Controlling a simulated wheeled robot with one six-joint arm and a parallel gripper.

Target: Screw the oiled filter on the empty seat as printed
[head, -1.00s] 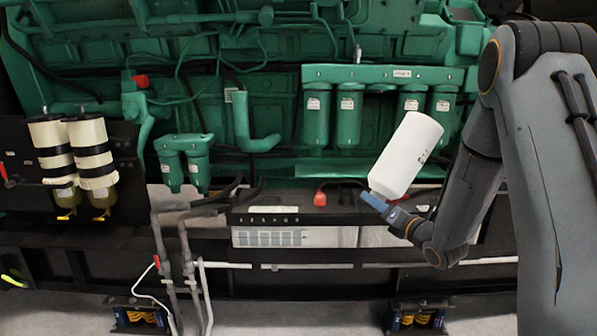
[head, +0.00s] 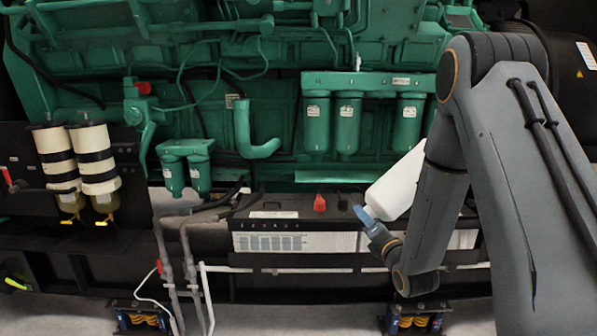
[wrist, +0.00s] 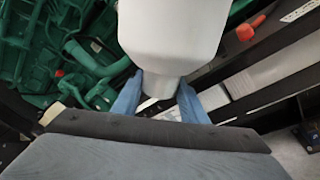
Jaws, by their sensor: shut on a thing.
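My gripper (head: 368,217) has blue fingers and is shut on the narrow end of a white canister (head: 397,187), in front of the engine at the right. The canister leans up to the right, and my arm hides its far end. In the wrist view my gripper (wrist: 160,98) has a finger on each side of the canister's (wrist: 172,35) tapered neck. The green filter header (head: 340,82) carries green filters (head: 317,122), with a gap (head: 378,108) between the second and third visible ones. The canister is below this row, apart from it.
Two small green filters (head: 185,170) and two cream-and-black canisters (head: 75,165) are at the left. Grey pipes (head: 180,265) run down to the floor.

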